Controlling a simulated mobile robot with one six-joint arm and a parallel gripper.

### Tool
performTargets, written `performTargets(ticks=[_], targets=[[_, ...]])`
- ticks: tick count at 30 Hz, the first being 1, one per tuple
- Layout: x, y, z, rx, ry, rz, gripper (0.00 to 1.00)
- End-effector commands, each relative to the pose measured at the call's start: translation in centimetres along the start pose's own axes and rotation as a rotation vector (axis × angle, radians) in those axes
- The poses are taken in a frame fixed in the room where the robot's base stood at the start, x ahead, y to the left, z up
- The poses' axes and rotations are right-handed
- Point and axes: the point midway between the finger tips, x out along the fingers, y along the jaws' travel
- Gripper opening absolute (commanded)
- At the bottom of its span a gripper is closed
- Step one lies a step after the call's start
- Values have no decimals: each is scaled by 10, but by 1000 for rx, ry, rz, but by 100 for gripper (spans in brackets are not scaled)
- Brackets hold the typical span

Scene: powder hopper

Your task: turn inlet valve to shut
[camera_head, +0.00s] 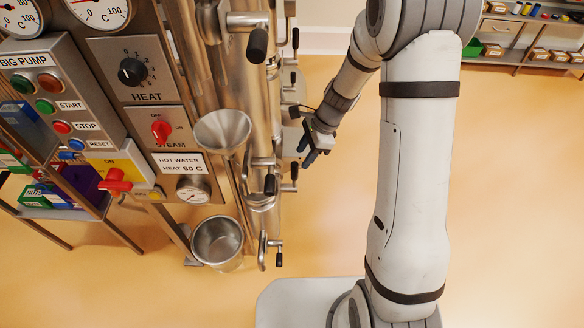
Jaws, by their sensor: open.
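Several valves with black-tipped handles sit on the steel pipes left of my arm. No label reading "inlet" is legible, so I cannot tell which is the inlet valve. One black handle (257,45) is high on the pipes, another (270,185) is beside the funnel, one (294,172) is close to my gripper, and a cranked one (279,259) is lowest. My gripper (306,152) is open and empty, with dark fingers pointing down and left. It appears just right of the pipes; whether it touches any handle is unclear.
A control panel (60,110) with gauges, knobs and a red-handled yellow switch (115,181) stands at the left. A steel funnel (222,131) and a bucket (218,242) are by the pipes. Shelves (540,40) stand at top right. The orange floor (510,200) is clear at right.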

Motion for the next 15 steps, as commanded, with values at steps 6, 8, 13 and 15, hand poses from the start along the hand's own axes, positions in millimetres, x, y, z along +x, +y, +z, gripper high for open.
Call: performTargets(ticks=[6,8,13,15], targets=[[32,1,-1,6,-1,5,43],[42,0,-1,5,-1,4,43],[65,1,-1,4,-1,4,43],[71,0,-1,4,0,2,43]])
